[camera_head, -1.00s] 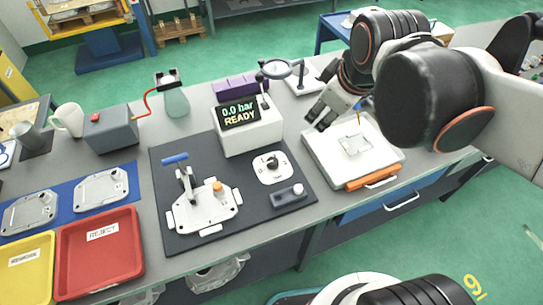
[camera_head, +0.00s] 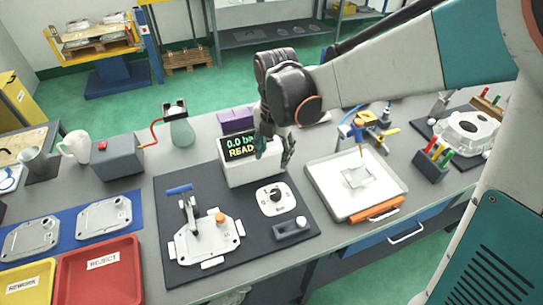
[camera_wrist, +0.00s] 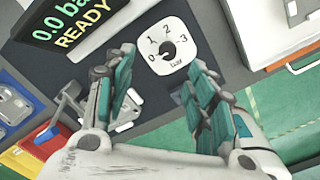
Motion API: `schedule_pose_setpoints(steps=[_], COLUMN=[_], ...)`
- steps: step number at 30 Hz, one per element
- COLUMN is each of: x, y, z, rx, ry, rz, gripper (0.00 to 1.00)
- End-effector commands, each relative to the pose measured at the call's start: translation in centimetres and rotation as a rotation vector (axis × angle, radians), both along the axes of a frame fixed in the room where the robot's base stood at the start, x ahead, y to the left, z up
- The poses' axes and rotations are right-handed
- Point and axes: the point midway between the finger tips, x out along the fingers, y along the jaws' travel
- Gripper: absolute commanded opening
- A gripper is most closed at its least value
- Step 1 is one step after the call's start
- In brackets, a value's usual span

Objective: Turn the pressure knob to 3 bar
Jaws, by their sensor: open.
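The pressure knob (camera_head: 275,194) is a black knob on a white square dial plate on the dark mat. In the wrist view the knob (camera_wrist: 168,48) sits on its dial (camera_wrist: 151,62), marked 0, 1, 2 and 3, beyond and between my fingers. The display box (camera_head: 251,165) behind it reads 0.0 bar READY; its screen (camera_wrist: 77,22) also shows in the wrist view. My gripper (camera_head: 288,160) is open and empty, fingers pointing down, above and behind the knob beside the display. In the wrist view my gripper (camera_wrist: 165,95) has its fingers wide apart, not touching the knob.
A clamp fixture holding a casting plate (camera_head: 207,238) is left of the knob. A small grey switch block (camera_head: 291,227) lies in front of it. Red (camera_head: 98,278) and yellow bins are at front left.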

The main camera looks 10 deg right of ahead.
Motion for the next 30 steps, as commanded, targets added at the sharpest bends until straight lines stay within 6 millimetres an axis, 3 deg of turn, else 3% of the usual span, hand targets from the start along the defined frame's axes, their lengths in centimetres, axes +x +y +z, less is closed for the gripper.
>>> schedule_pose_setpoints(steps=[2,5,11,24,30], x=[-1.6,-2.3,-2.3,-2.2,-2.2], y=[0.1,0.1,0.1,0.0,0.0], z=[-0.8,-1.4,-4.2,-12.4,-14.3], rx=[-0.008,-0.011,-0.011,-0.011,-0.011], ry=[0.026,0.038,0.037,0.037,0.037], rz=[0.024,0.032,0.03,0.028,0.028], gripper=[0.51,0.51,0.51,0.51,0.51])
